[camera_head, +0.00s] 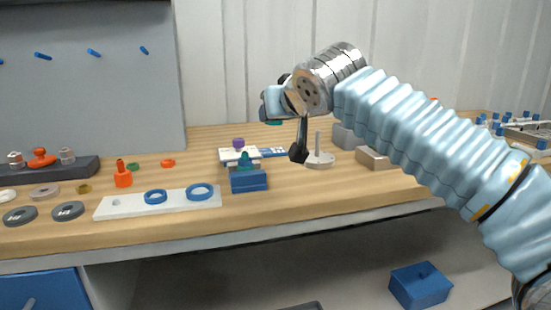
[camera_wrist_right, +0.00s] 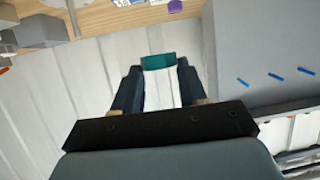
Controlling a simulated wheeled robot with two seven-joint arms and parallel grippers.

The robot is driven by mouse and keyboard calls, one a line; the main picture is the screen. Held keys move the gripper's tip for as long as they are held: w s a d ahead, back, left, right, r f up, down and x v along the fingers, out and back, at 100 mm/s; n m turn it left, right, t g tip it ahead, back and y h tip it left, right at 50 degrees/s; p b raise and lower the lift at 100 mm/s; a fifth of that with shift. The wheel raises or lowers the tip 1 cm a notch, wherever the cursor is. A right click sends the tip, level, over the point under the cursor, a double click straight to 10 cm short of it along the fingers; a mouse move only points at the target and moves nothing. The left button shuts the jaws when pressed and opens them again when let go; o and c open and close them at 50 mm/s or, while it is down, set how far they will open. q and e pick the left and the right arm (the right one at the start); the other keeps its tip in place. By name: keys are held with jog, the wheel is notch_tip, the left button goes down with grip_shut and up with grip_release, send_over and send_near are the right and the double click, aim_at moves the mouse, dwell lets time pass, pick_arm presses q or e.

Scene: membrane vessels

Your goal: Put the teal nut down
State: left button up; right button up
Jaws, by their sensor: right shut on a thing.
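My right gripper (camera_wrist_right: 158,67) is shut on the teal nut (camera_wrist_right: 158,60), which sits between its two dark fingertips in the right wrist view. In the head view my right gripper (camera_head: 276,118) is raised above the back of the bench, and only a sliver of the teal nut (camera_head: 275,123) shows below it. The nut is held in the air, clear of the bench top (camera_head: 300,195). Most of the nut is hidden in the head view. My left gripper is not in view.
A blue block fixture (camera_head: 249,181) with a teal part stands near mid-bench. Left of it lies a white plate (camera_head: 128,207) with blue rings. A grey round base with a peg (camera_head: 319,160) and grey blocks (camera_head: 374,158) stand to the right. Bare wood lies along the front.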

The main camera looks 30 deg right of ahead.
jog(key=w+d+f, duration=0.2)
jog(key=w+f, duration=0.1)
jog(key=w+d+f+p, duration=0.1)
jog(key=w+d+f, duration=0.2)
jog(key=w, duration=0.1)
jog(key=w+d+f, duration=0.3)
jog(key=w+f, duration=0.1)
jog(key=shift+w+p, duration=0.1)
jog(key=shift+p, duration=0.2)
jog(key=shift+f, duration=1.45)
jog(key=shift+a+f+b, duration=0.1)
jog(key=shift+f+b, duration=0.4)
jog(key=shift+b, duration=0.3)
